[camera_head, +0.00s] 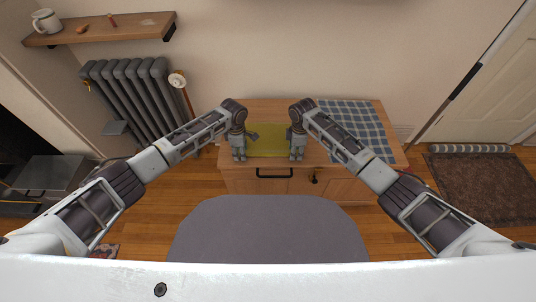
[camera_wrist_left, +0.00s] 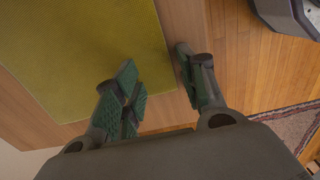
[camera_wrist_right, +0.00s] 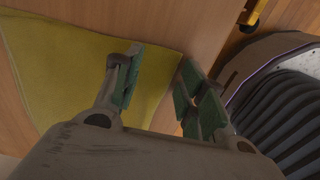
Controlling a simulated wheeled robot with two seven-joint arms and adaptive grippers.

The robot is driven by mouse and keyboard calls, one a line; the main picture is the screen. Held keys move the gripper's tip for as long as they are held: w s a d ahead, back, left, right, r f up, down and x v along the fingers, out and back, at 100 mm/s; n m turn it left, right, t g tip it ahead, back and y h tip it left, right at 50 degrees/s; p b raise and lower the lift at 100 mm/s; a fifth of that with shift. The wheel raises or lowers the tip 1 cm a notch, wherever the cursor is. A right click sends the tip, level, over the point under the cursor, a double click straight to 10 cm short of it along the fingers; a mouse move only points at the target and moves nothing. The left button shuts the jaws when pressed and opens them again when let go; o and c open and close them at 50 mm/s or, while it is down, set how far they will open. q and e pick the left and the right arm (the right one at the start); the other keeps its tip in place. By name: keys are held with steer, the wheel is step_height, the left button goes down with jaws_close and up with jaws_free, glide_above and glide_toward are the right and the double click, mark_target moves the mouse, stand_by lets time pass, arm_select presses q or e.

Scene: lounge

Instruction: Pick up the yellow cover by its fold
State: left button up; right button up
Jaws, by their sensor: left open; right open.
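The yellow cover (camera_head: 268,142) lies flat on the wooden cabinet top, between my two grippers in the head view. My left gripper (camera_head: 240,157) is open at its left side. In the left wrist view the cover (camera_wrist_left: 85,50) has a straight edge, with one finger over the cloth and the other beyond that edge. My right gripper (camera_head: 297,157) is open at its right side. In the right wrist view the cover (camera_wrist_right: 60,75) narrows to a corner near the fingers. Both grippers are empty. I cannot clearly make out the fold.
A blue checked cloth (camera_head: 365,124) covers the cabinet's right side. The cabinet front has a dark handle (camera_head: 274,176). A grey rounded surface (camera_head: 268,235) is in front. A radiator (camera_head: 135,98) stands left, and a shelf (camera_head: 130,27) hangs above it.

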arm_select(q)
steer(key=shift+f, duration=0.1)
arm_select(e)
steer(key=shift+f, duration=0.2)
arm_select(q)
steer(key=shift+c, duration=0.2)
arm_select(e)
steer(key=shift+c, duration=0.3)
arm_select(q)
steer(key=shift+s+f, duration=0.15)
steer(key=shift+s, duration=0.05)
jaws_close()
arm_select(e)
steer(key=shift+s+f, duration=0.1)
jaws_close()
arm_select(q)
steer(key=shift+a+r, duration=0.1)
steer(key=shift+r, duration=0.1)
arm_select(e)
steer(key=shift+d+r, duration=0.1)
steer(key=shift+r, duration=0.1)
